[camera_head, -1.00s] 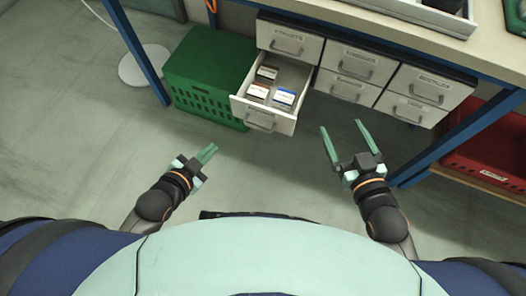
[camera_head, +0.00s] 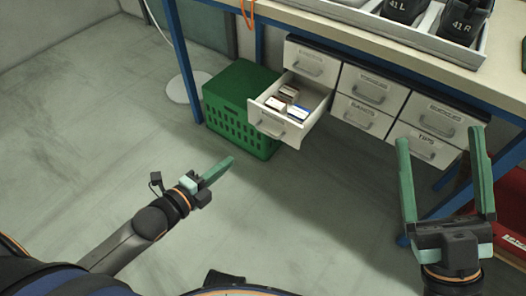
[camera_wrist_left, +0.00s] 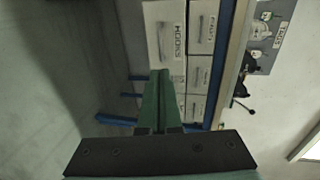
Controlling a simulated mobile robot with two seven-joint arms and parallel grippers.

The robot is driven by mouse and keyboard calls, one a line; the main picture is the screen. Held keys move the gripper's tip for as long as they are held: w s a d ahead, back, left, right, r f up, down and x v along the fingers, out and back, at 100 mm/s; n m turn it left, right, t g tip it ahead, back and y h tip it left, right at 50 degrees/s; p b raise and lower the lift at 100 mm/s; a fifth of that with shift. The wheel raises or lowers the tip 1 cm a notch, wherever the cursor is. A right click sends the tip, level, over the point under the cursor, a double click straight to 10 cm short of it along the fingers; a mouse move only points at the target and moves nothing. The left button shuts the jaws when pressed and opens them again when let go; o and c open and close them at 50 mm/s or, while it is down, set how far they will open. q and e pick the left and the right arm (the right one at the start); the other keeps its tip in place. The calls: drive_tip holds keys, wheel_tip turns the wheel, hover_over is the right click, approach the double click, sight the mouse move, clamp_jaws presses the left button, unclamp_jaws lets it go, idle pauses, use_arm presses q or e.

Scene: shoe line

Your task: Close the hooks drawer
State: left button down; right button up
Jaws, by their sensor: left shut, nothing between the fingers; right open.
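The hooks drawer (camera_head: 290,132) is pulled out of the lower left of the drawer unit under the table. Several small boxes (camera_head: 286,99) lie inside it. In the left wrist view the white drawer front labelled HOOKS (camera_wrist_left: 166,30) is beyond the fingertips. My left gripper (camera_head: 230,160) is shut and empty, in front of the drawer and to its left, apart from it. Its green fingers (camera_wrist_left: 158,75) point toward the drawer fronts in the wrist view. My right gripper (camera_head: 440,135) is open and empty at the right, in front of the right-hand drawers.
A green crate (camera_head: 222,118) stands on the floor left of the open drawer. The other drawers (camera_head: 368,90) look shut. A tray with shoes (camera_head: 405,10) is on the tabletop. The floor before the drawers is clear.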

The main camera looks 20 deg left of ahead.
use_arm(q)
drive_tip(key=b+x, duration=0.4)
drive_tip(key=x, duration=1)
drive_tip(key=shift+b, duration=0.4)
use_arm(e)
drive_tip(key=shift+s+a+f+n+y, duration=0.15)
drive_tip(key=shift+s+f+y, duration=0.15)
drive_tip(key=shift+f, duration=0.2)
drive_tip(key=shift+s+a+f+n+y, duration=0.1)
drive_tip(key=shift+s+f+y, duration=0.1)
drive_tip(key=shift+f+y, duration=0.25)
drive_tip(key=shift+s+a+f+n+y, duration=0.15)
drive_tip(key=shift+s+f+y, duration=0.1)
drive_tip(key=shift+f, duration=0.3)
use_arm(q)
drive_tip(key=shift+w+r, duration=0.1)
use_arm(e)
drive_tip(key=shift+d, duration=0.1)
